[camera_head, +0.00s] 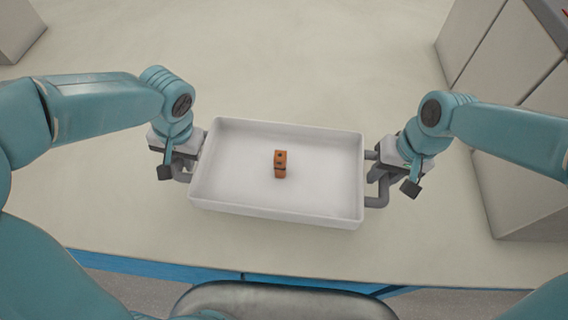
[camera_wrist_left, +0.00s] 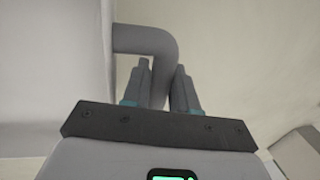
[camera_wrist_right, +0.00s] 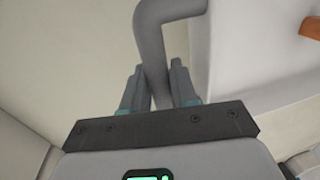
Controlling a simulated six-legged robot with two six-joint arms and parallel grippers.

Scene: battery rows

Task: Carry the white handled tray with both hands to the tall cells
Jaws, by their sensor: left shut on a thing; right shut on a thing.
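The white tray (camera_head: 235,203) has a grey handle at each short side and holds one small orange block (camera_head: 280,164) near its middle. My left gripper (camera_head: 180,168) is shut on the tray's left handle; in the left wrist view the fingers (camera_wrist_left: 163,85) close around the grey handle (camera_wrist_left: 145,38). My right gripper (camera_head: 386,174) is shut on the right handle; in the right wrist view the fingers (camera_wrist_right: 160,85) close around the grey handle (camera_wrist_right: 150,45). The tray looks slightly turned, its right side nearer to me. I cannot tell whether it touches the surface below.
A pale floor or tabletop (camera_head: 300,70) spreads clear beyond the tray. Large pale boxes (camera_head: 500,70) stand at the right, close to my right arm. Another pale box (camera_head: 15,30) stands at the far left. A blue edge (camera_head: 160,268) runs along the near side.

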